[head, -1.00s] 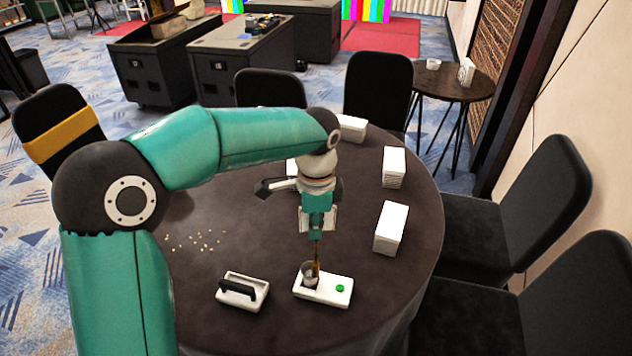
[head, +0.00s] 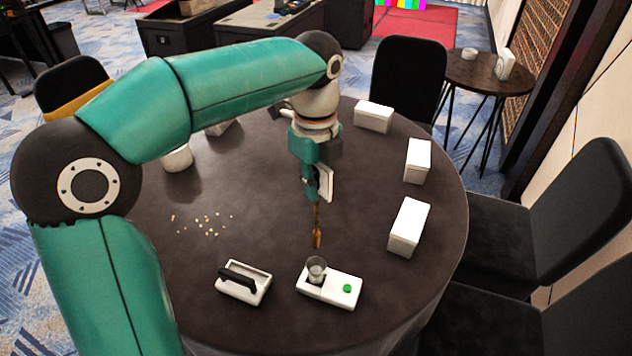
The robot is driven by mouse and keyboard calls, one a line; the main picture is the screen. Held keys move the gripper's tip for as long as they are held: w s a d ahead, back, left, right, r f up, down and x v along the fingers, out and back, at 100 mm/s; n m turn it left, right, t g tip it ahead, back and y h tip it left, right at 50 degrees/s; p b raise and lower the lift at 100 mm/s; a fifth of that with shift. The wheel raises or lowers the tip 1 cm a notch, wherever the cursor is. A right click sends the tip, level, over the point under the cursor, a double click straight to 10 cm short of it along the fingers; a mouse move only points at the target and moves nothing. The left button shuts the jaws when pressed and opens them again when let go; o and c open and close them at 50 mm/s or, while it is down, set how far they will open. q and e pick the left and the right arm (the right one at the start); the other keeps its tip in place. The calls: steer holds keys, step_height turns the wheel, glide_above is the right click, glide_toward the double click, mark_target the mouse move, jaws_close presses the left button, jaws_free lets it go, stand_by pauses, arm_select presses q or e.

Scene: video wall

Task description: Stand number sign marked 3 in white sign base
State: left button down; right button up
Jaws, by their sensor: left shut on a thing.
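My left gripper (head: 314,190) is shut on a slim brown item (head: 317,238) that hangs down with a wider lower end. A pale flat panel (head: 326,184) shows beside the fingers; I cannot tell whether it belongs to the item. I cannot make out a 3 anywhere, nor tell whether this block is the sign base. My right gripper is not in view.
A white tray with a black handle (head: 243,283) lies left of the block. Small pale bits (head: 208,224) are scattered on the dark round table (head: 265,235). White boxes (head: 408,228) stand along its right side. Black chairs (head: 409,80) surround it.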

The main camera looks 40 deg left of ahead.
arm_select(q)
steer(key=b, duration=0.6)
glide_above(315, 238)
steer(key=w, duration=0.1)
steer(key=shift+a+f, duration=0.15)
steer(key=shift+f, duration=1.35)
steer(key=shift+a+f, duration=0.15)
steer(key=shift+f, duration=1.35)
steer(key=shift+f+b, duration=1.75)
steer(key=shift+f, duration=1.15)
steer(key=shift+f+b, duration=1.35)
steer(key=shift+f, duration=0.7)
steer(key=c, duration=1.2)
jaws_free()
step_height(315, 238, up, 11)
steer(key=shift+w+f, duration=0.1)
steer(key=shift+r, duration=0.6)
